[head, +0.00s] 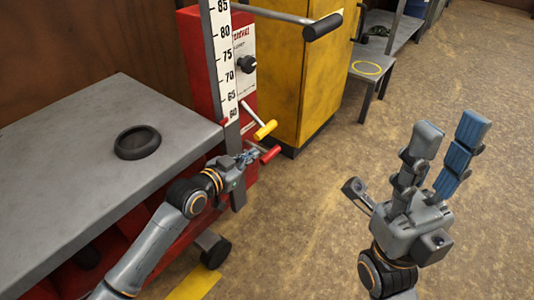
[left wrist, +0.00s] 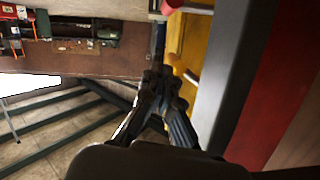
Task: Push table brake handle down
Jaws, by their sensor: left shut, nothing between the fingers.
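Two short levers stick out low on the column beside the table: one with a yellow grip (head: 265,130) and, just below it, one with a red grip (head: 270,154). I cannot tell which one is the table brake handle. My left gripper (head: 249,156) is shut and empty, its fingertips just left of the red grip; I cannot tell whether they touch. The left wrist view shows its closed fingers (left wrist: 158,76) and a red grip (left wrist: 190,8) beyond them at the top. My right gripper (head: 450,132) is open and empty, raised over the floor at the right.
The grey lift table (head: 75,125) holds a dark round dish (head: 138,142). A height scale (head: 222,60) stands at its corner. A long black-gripped handle (head: 323,27) juts out above. A yellow cabinet (head: 305,75) stands behind. The floor (head: 300,220) between my arms is clear.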

